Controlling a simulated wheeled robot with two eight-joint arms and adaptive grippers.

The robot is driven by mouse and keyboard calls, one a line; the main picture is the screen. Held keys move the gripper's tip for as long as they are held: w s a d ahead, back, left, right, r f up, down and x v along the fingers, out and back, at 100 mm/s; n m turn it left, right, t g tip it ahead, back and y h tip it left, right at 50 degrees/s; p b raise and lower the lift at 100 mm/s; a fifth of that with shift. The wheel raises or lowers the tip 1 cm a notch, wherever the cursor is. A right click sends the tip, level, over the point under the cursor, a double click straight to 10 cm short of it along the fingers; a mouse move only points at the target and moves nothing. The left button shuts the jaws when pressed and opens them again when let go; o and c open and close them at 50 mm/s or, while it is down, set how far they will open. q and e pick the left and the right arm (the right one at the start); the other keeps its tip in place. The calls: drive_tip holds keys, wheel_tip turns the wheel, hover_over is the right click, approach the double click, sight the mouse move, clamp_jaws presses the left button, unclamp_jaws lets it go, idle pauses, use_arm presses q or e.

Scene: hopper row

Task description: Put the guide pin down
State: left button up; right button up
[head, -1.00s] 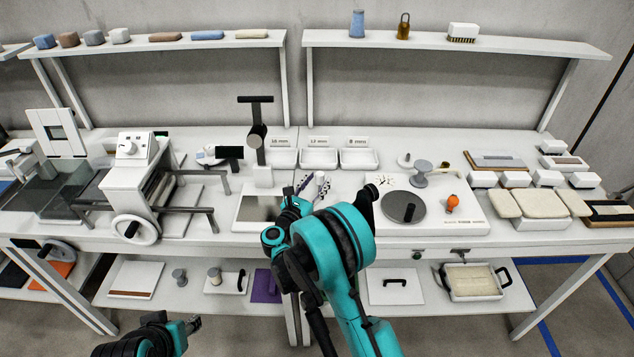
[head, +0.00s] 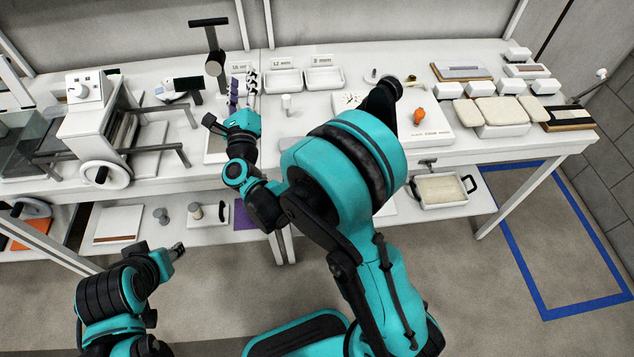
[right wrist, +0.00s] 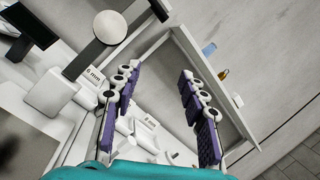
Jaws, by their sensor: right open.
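My right gripper (head: 244,84) is open over the worktable, by the tray row; its purple-padded fingers stand apart in the right wrist view (right wrist: 157,78). Nothing is clamped between them. A small pale upright cylinder (head: 286,103), perhaps the guide pin, stands on the table just right of the gripper in the head view. Pale pieces (right wrist: 145,126) show beyond and between the fingers in the wrist view; I cannot tell which of them is the pin. My left gripper (head: 178,250) is low in front of the table, and its jaws are too small to judge.
Labelled white trays, including the 12 mm one (head: 283,82) and the 8 mm one (head: 324,79), stand behind. A dark-headed post (head: 212,65) rises close left of the right gripper. A white board with an orange knob (head: 418,116) lies to the right.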

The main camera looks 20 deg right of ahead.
drive_tip(key=s+a+r+n+g+y, duration=0.35)
drive_tip(key=s+n+y, duration=0.55)
drive_tip(key=n, duration=1.1)
drive_tip(key=s+d+f+n+g+h, duration=0.1)
drive_tip(key=s+d+f+n+g, duration=0.3)
drive_tip(key=s, duration=0.7)
drive_tip(key=s+d+f+n+g+h, duration=0.2)
drive_tip(key=s+d+f+n+g, duration=0.3)
drive_tip(key=s+f, duration=0.6)
drive_tip(key=d+n, duration=0.2)
drive_tip(key=d, duration=0.1)
drive_tip(key=shift+s+n, duration=0.25)
drive_tip(key=shift+n, duration=0.15)
drive_tip(key=shift+o, duration=0.5)
